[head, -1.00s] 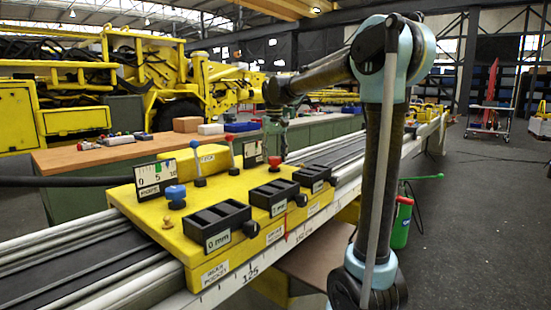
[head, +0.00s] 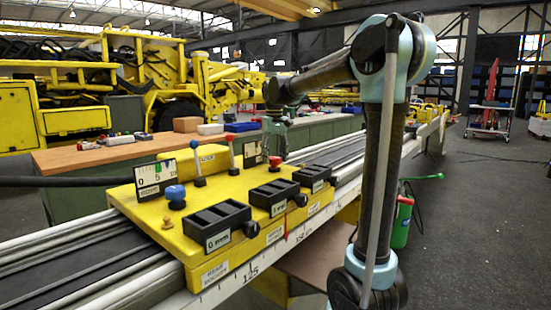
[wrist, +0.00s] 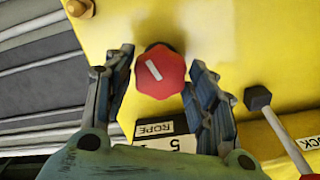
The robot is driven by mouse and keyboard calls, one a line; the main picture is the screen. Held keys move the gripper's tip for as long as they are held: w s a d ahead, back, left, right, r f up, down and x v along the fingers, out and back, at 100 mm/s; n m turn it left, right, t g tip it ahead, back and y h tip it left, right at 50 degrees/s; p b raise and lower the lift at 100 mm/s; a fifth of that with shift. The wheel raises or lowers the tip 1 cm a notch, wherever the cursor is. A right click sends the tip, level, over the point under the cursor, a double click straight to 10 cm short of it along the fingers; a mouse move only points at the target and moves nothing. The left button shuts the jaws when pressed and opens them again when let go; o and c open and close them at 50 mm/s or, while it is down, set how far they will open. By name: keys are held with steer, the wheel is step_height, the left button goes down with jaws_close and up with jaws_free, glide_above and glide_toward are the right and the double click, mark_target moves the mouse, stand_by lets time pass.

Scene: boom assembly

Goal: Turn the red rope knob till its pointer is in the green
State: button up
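The red rope knob (wrist: 160,72) is upper middle in the wrist view, with a white pointer line slanting up-left to down-right on its face. My gripper (wrist: 161,57) is open, one finger on each side of the knob. The left finger is very near it; whether it touches I cannot tell. Below the knob is the rope gauge (wrist: 165,128), with ROPE and a 5 readable; its needle and green zone are hidden. In the head view, the red knob (head: 275,161) shows beneath my gripper (head: 275,148) on the yellow panel (head: 165,232).
A lever (wrist: 258,98) stands right of my gripper. In the head view, a blue knob (head: 176,193) with its own gauge (head: 155,178), two levers and black trays (head: 216,222) share the panel. A grey conveyor-like rail (head: 70,275) runs beneath.

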mark_target(275, 158)
steer(key=shift+o, duration=0.9)
steer(key=shift+r, duration=0.1)
step_height(275, 158, up, 12)
